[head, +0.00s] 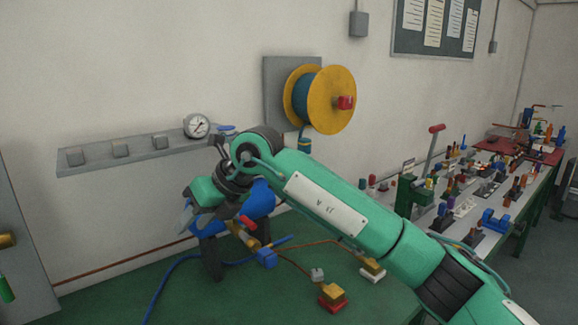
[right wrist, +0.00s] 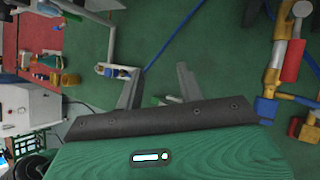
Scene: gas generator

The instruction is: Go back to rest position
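My right arm reaches in from the lower right in the head view, and my right gripper (head: 190,217) is in front of the blue tank (head: 262,199) of the generator. The gripper hides much of the tank. In the right wrist view my right gripper (right wrist: 158,82) has its two grey fingers apart with nothing between them. Brass and red pipe fittings (right wrist: 278,62) lie to the right of the fingers there, apart from them. My left gripper is not in view.
A gauge (head: 196,126) sits on the grey wall rail (head: 95,158). A yellow reel (head: 330,85) hangs on the wall. A blue hose (head: 160,285) and small brass-topped blocks (head: 332,295) lie on the green surface. A crowded workbench (head: 505,215) stands right.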

